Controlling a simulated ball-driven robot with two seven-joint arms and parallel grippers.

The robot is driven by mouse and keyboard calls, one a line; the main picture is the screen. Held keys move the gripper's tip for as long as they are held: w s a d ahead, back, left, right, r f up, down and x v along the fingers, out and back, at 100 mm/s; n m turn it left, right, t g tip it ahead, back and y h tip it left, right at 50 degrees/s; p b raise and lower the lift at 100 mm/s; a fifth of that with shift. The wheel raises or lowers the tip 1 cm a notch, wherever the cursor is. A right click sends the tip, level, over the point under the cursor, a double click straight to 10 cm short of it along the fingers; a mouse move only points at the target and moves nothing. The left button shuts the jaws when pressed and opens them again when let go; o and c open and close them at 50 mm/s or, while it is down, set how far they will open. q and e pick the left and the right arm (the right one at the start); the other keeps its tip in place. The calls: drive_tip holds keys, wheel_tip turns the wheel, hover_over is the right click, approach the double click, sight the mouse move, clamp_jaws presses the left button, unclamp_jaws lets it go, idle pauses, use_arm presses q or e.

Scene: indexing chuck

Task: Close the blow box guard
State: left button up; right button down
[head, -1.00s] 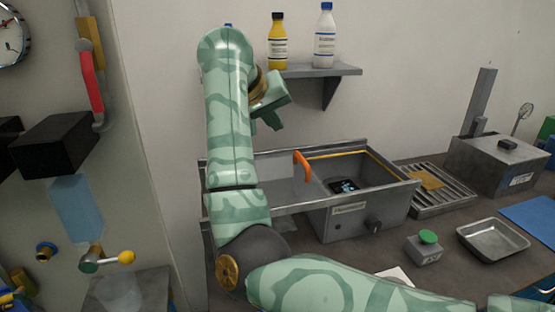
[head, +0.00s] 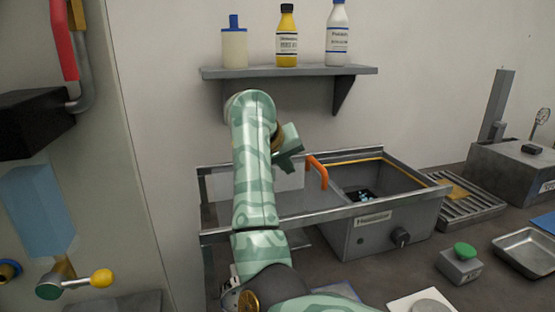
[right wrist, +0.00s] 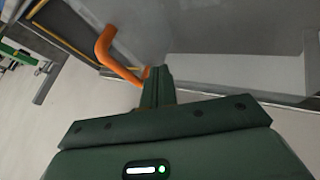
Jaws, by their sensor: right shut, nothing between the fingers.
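The blow box (head: 385,228) is a grey metal box on the bench, its top opening uncovered with dark and light-blue bits inside. Its clear guard panel (head: 285,190) sits slid to the left on long rails, beside the opening. An orange handle (head: 317,172) stands at the guard's right end. My right gripper (head: 290,150) is shut and empty, just left of and above the handle. In the right wrist view its fingers (right wrist: 158,85) are together, close to one end of the orange handle (right wrist: 112,55); whether they touch is unclear. My left gripper is out of view.
A shelf (head: 290,72) with bottles is on the wall behind my arm. Right of the box are a slatted rack (head: 470,203), a green-button unit (head: 462,262) and a metal tray (head: 530,255). A wall panel with a yellow-knobbed lever (head: 101,278) stands at left.

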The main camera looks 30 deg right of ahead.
sight(305, 183)
drive_tip(key=shift+s+d, duration=0.2)
drive_tip(key=shift+d, duration=0.95)
drive_tip(key=shift+s+d, duration=0.15)
drive_tip(key=shift+d, duration=1)
use_arm(q)
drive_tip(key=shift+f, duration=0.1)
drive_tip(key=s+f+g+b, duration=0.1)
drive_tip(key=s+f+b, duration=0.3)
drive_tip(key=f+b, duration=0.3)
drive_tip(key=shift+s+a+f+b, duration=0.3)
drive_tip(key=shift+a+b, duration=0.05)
drive_tip(key=shift+b, duration=0.45)
use_arm(e)
drive_tip(key=s+d, duration=0.3)
drive_tip(key=d, duration=1)
drive_tip(key=s+d, duration=0.3)
drive_tip(key=d, duration=1)
drive_tip(key=shift+s+d, duration=0.3)
drive_tip(key=shift+d, duration=0.1)
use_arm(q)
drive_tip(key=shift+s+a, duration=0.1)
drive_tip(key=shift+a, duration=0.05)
use_arm(e)
drive_tip(key=shift+r, duration=0.1)
